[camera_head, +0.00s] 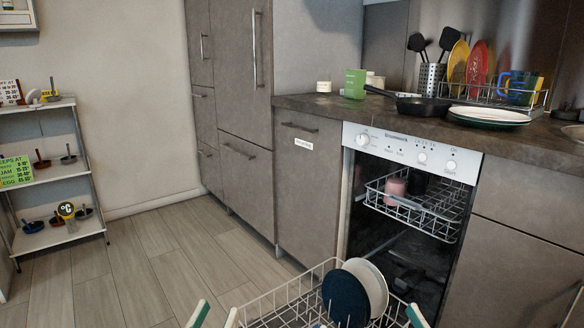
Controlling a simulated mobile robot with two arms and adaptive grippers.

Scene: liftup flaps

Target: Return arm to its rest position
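My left gripper (215,314) shows at the bottom edge, left of the pulled-out lower dish rack (285,308). Two pale and green fingertips stand apart with a gap and nothing visible between them, so it looks open. The rest of my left arm is below the frame. Part of what looks like my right gripper (416,316), a single green and white tip, shows at the bottom right of the rack. Its other finger is not visible, so its opening cannot be told.
The dishwasher (411,152) stands open, with a pink cup (395,190) in its upper rack (440,212). A dark plate (345,298) and a white plate (372,284) stand in the lower rack. A shelf (50,174) is at left. Floor (140,265) between is clear.

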